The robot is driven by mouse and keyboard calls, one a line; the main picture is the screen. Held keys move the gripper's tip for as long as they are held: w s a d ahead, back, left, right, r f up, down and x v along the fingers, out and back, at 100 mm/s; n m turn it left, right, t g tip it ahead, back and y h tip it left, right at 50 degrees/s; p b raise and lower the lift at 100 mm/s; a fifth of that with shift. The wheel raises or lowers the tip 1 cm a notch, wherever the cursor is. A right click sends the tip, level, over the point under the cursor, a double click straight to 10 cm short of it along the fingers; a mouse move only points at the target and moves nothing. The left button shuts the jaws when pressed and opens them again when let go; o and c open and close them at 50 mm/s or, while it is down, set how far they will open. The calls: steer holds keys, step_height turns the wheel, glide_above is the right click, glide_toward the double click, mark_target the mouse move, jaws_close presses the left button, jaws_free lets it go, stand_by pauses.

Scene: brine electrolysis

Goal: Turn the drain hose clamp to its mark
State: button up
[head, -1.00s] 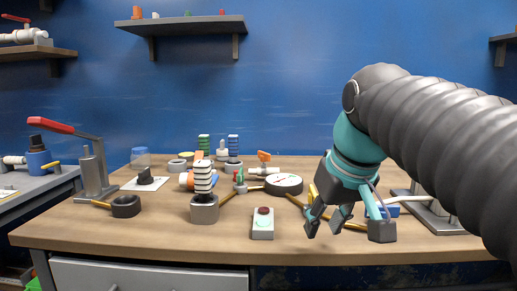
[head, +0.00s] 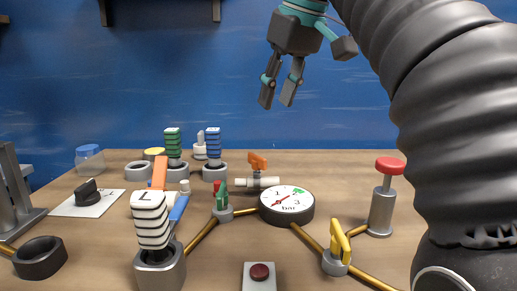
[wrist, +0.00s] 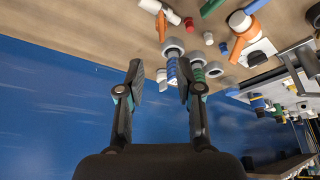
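No part is plainly labelled as the drain hose clamp. Two parts could be it: a yellow lever (head: 340,243) on a grey collar along the brass-coloured line at the front right, and an orange handle (head: 257,162) on a short white pipe further back. I cannot tell which, and I make out no mark beside either. My gripper (head: 278,99) hangs high above the table, in front of the blue wall, apart from everything. Its two fingers (wrist: 162,85) are spread and empty in the wrist view.
A round gauge (head: 287,204) lies mid-table. A striped white handle (head: 151,222) stands front left, with a black knob on a white plate (head: 88,199) behind it. A red-topped post (head: 383,196) stands right. A red button box (head: 260,279) sits at the front edge.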

mark_target(258, 156)
steer(key=b+x, duration=0.4)
steer(key=x, duration=0.9)
steer(key=shift+a+f+b, duration=0.1)
steer(key=shift+f+b, duration=0.05)
steer(key=shift+b, duration=0.15)
jaws_close()
